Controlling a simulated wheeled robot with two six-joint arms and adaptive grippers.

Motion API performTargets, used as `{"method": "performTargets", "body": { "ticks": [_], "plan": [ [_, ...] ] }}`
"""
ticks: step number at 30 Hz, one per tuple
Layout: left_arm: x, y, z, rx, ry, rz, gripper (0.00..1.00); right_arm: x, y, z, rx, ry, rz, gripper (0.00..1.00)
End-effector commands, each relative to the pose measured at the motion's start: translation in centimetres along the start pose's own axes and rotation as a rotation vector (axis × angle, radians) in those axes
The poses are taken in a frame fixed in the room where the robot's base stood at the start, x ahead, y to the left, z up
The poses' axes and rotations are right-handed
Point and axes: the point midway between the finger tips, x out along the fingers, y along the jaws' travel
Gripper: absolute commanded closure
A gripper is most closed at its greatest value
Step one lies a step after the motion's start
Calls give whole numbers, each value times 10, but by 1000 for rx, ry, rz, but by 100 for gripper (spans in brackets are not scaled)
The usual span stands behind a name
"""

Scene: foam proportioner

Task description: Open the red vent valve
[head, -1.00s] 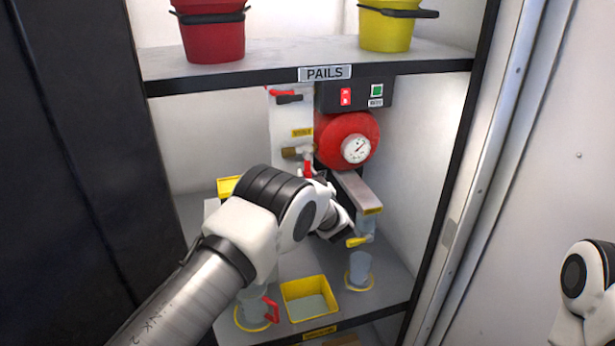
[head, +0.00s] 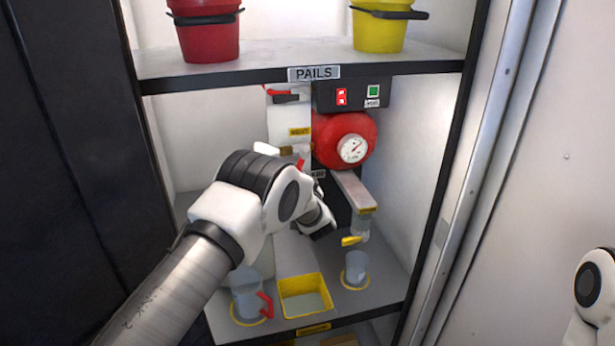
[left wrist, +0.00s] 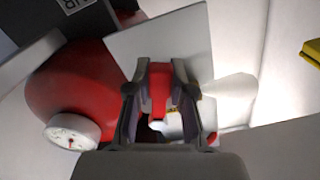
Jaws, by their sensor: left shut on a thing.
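The red lever (left wrist: 159,88) is between the two fingers of my left gripper (left wrist: 168,108) in the left wrist view. The gripper is shut on it. In the head view a small part of this red lever (head: 299,163) shows beside the brass fitting (head: 286,151), left of the round red housing with a gauge. My left arm hides most of the lever and the fingertips there. A second red handle (head: 283,92) sits higher on the white panel (head: 288,115). My right gripper is out of view; only part of that arm shows at the right edge.
The red housing (head: 333,128) with its gauge (head: 353,149) is close to my left gripper. Below stand a yellow tray (head: 290,283), a jug with a red handle (head: 246,290) and a clear cup (head: 356,266). The pails shelf (head: 230,73) is above.

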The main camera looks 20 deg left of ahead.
Motion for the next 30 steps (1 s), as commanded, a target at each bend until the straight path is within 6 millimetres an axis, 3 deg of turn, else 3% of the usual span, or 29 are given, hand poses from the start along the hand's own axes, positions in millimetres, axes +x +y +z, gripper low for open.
{"method": "performTargets", "body": {
  "ticks": [30],
  "plan": [
    [1, -54, -28, 943, -1, 1, 100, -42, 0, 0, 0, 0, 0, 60]
  ]
}}
